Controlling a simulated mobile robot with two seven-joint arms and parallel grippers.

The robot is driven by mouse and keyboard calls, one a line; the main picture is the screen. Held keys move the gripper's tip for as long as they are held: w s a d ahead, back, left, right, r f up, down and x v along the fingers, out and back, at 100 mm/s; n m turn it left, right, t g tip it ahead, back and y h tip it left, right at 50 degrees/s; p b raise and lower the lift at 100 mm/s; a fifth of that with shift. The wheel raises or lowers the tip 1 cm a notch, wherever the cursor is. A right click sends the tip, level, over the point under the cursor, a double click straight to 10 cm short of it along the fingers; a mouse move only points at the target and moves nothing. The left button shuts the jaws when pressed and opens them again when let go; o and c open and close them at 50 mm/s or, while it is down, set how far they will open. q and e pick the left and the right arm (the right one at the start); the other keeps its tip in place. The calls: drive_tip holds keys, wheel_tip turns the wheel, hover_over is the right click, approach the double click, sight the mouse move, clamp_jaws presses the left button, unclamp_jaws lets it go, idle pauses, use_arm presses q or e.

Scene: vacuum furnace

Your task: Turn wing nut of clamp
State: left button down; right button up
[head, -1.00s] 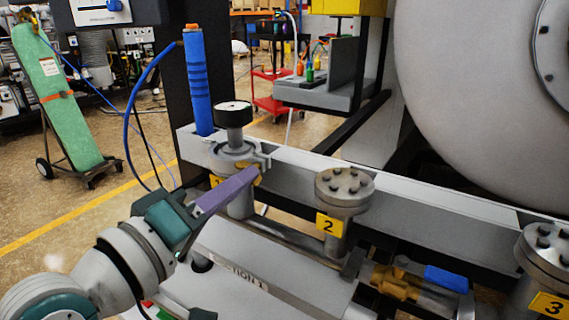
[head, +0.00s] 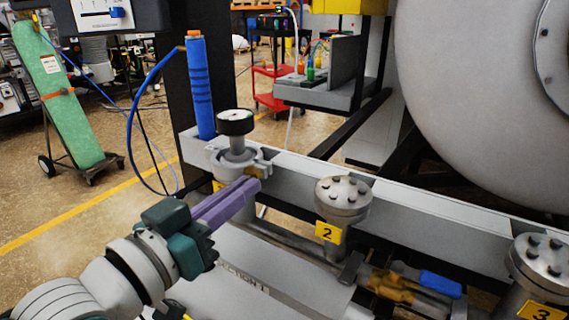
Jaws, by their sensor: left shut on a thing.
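The clamp (head: 262,162) is a grey ring around the flange joint under a round black-rimmed gauge (head: 235,122), at the left end of the grey beam. A small brass wing nut (head: 253,171) sits at the clamp's right side, mostly hidden behind my fingertips. My left gripper (head: 252,187), with purple fingers, reaches up from the lower left and is shut on the wing nut. The exact contact is hidden by the fingers. My right gripper is not in view.
Port 2 (head: 343,198) with its bolted flange stands right of the clamp, and port 3 (head: 540,262) is at the far right. A blue-handled valve (head: 440,283) lies low in front. A blue cylinder (head: 199,88) with a hose stands behind the clamp.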

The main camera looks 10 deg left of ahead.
use_arm(q)
drive_tip(key=shift+m, duration=0.6)
drive_tip(key=c, duration=1)
unclamp_jaws()
drive_tip(key=shift+a, duration=0.1)
